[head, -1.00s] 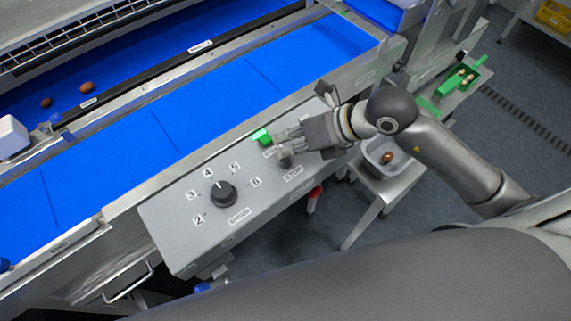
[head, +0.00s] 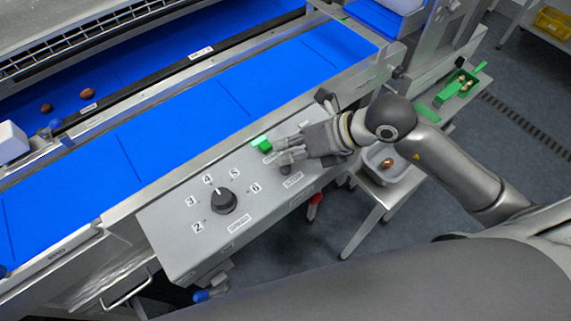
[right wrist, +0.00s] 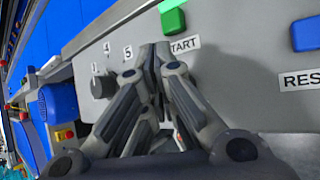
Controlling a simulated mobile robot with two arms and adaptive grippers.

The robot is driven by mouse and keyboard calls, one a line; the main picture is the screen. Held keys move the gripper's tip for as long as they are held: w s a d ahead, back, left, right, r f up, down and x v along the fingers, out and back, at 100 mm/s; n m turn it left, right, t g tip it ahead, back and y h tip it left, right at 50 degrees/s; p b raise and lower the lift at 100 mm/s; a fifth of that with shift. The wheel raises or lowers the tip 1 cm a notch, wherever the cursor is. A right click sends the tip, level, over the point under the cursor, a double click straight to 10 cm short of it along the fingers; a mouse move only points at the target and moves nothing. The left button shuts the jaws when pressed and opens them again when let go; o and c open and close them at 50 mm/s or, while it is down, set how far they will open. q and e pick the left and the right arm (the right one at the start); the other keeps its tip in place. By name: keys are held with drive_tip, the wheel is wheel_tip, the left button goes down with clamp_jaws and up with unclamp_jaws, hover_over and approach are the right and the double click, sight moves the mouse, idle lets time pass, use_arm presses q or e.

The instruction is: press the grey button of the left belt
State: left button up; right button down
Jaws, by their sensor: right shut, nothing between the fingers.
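The grey control panel (head: 185,225) stands along the front of the blue belt (head: 190,125). It carries a black dial (head: 223,200) with numbers and a green button (head: 262,143), which also shows in the right wrist view (right wrist: 172,18) by a partly covered START label. A STOP label (head: 292,180) lies just below my right gripper (head: 283,152). That gripper is shut and empty, its fingertips over the panel between the green button and the STOP label. I cannot make out a separate grey button; the fingers cover that area. In the right wrist view the closed fingertips (right wrist: 153,52) point at the panel.
A blue button (right wrist: 305,33) with a RESET label sits at the right in the right wrist view. A red handle (head: 316,199) sticks out below the panel. A small table with a grey tray (head: 372,160) stands beside it. Brown dates lie on the far belt (head: 135,75).

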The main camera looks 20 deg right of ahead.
drive_tip(key=shift+f, duration=0.1)
idle(0.4)
drive_tip(key=shift+f+b, duration=0.35)
drive_tip(key=shift+b, duration=0.1)
drive_tip(key=shift+f+b, duration=0.5)
idle(0.5)
drive_tip(key=shift+r, duration=0.1)
drive_tip(key=shift+r+p, duration=0.65)
drive_tip(key=shift+r, duration=0.2)
drive_tip(key=shift+r+p, duration=1.9)
drive_tip(key=shift+r, duration=0.65)
drive_tip(key=shift+f, duration=0.1)
